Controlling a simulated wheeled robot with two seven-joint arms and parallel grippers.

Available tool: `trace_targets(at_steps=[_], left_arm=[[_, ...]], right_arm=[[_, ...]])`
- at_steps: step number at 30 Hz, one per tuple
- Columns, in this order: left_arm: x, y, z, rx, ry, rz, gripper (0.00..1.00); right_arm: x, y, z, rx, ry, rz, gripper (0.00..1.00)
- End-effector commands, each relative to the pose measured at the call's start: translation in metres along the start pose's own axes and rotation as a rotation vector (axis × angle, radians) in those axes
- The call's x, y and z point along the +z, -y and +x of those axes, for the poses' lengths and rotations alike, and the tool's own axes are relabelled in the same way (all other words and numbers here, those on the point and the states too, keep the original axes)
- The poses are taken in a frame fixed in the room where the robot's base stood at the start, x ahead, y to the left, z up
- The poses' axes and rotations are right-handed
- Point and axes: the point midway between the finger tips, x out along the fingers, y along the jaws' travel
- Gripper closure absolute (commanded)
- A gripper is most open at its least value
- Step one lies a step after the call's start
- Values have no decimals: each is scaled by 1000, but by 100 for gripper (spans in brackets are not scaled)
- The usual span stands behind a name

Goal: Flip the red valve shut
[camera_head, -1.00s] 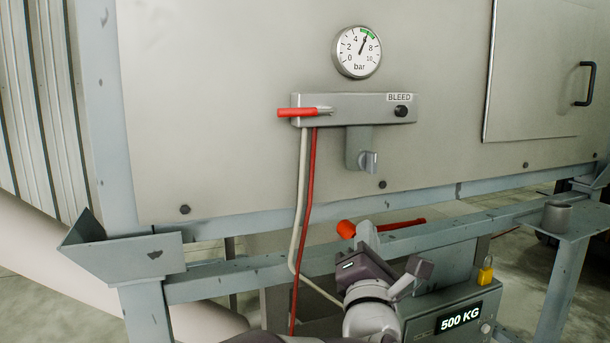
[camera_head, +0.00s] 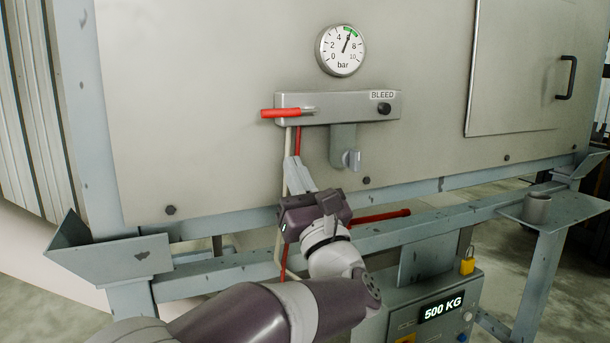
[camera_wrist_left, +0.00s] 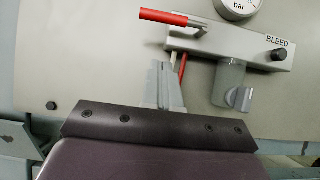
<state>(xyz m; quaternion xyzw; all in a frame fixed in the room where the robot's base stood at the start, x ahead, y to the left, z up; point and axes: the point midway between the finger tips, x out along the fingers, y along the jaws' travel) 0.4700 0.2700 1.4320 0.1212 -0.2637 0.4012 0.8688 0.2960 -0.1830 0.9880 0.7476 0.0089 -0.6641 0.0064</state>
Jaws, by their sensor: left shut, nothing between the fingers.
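The red valve lever (camera_head: 284,113) lies flat, pointing left from the left end of the grey manifold block (camera_head: 350,106) marked BLEED. It also shows at the top of the left wrist view (camera_wrist_left: 165,17). My left gripper (camera_head: 292,162) is shut and empty, below the lever and in front of the hoses. In the left wrist view its fingertips (camera_wrist_left: 158,68) point up toward the manifold, apart from the lever. The gauge (camera_head: 342,50) above reads between 4 and 8 bar. My right gripper is not in view.
A white hose and a red hose (camera_head: 298,140) hang from the manifold behind my gripper. A grey fitting (camera_head: 350,160) sticks out below the block. A red bar (camera_head: 382,215) lies near the frame beam. A 500 KG display box (camera_head: 440,308) stands below.

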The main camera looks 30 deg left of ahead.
Motion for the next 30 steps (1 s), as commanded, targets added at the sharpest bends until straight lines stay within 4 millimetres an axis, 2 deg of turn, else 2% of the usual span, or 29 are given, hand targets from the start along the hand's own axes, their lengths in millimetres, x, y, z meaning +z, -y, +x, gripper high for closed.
trace_targets(at_steps=[1, 3, 9, 16, 26, 30], left_arm=[[5, 0, 15, 2, -1, 3, 100], [5, 0, 29, 2, 0, 3, 100], [24, 0, 50, -1, 0, 0, 100], [29, 0, 56, -2, 0, 0, 100], [28, 1, 56, -3, 0, 2, 100], [24, 7, 60, -16, 0, 21, 100]], right_arm=[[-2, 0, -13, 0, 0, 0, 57], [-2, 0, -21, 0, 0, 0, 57], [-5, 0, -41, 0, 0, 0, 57], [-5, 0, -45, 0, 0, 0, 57], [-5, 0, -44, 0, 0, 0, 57], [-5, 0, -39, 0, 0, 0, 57]])
